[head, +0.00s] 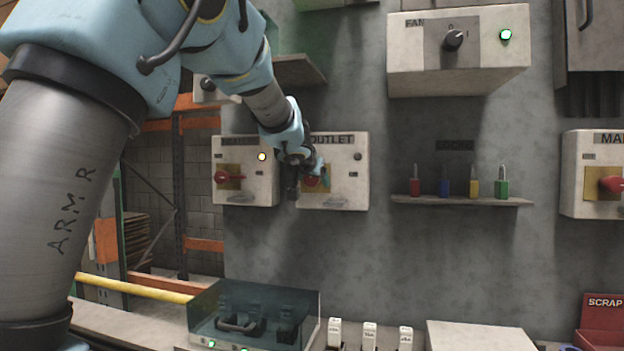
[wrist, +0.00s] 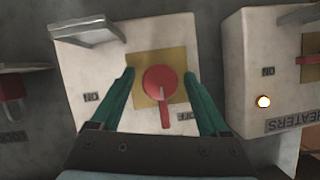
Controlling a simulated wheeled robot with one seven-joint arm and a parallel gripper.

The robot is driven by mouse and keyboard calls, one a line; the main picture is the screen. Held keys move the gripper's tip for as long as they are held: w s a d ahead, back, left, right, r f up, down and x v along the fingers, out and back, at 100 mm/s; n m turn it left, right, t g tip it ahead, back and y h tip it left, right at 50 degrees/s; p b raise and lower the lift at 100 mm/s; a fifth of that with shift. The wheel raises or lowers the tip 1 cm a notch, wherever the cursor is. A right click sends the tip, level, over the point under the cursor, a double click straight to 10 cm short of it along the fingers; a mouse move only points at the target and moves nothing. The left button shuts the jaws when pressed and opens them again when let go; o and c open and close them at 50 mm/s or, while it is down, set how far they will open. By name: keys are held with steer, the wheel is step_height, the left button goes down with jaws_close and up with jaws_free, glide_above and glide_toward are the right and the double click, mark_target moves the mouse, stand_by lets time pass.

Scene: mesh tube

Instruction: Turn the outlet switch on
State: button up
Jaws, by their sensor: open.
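The OUTLET switch box (head: 345,180) is a pale wall box with a dark lamp (head: 358,157) in the head view. Its red rotary knob (head: 311,181) is partly hidden by my gripper (head: 308,168). In the wrist view, turned upside down, the red knob (wrist: 158,82) sits on a yellow plate (wrist: 140,92). Its handle points down in the picture, beside a partly hidden label (wrist: 187,116); an ON label (wrist: 92,97) is at the left. My gripper (wrist: 161,75) is open, one green finger each side of the knob; contact is not visible.
The HEATERS box (head: 245,180) is close on the left, lamp lit. A shelf (head: 460,201) with several coloured padlocks is to the right. A FAN box (head: 460,70) is above. A case (head: 253,320) sits on the bench below.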

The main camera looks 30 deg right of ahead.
jaws_close()
stand_by(0.5)
steer(key=shift+f+b, duration=0.15)
steer(key=shift+b, duration=0.6)
steer(key=m+b, duration=0.1)
steer(key=b, duration=0.1)
steer(key=m+t+y+b, duration=0.1)
steer(key=b, duration=0.2)
steer(key=shift+s+f, duration=0.1)
steer(key=shift+f, duration=0.25)
steer(key=m+t+b, duration=0.1)
steer(key=m+b, duration=0.1)
steer(key=b, duration=0.3)
steer(key=m+t+y+b, duration=0.1)
steer(key=m+b, duration=0.1)
steer(key=b, duration=0.3)
steer(key=shift+d+f, duration=0.1)
steer(key=m+t+b, duration=0.2)
steer(key=m+b, duration=0.2)
steer(key=b, duration=0.4)
steer(key=shift+m+t, duration=0.4)
steer(key=m+b, duration=0.1)
steer(key=b, duration=0.1)
steer(key=m+t+b, duration=0.1)
steer(key=m+b, duration=0.1)
steer(key=shift+r, duration=0.25)
steer(key=shift+r+m, duration=0.1)
steer(key=shift+m, duration=0.2)
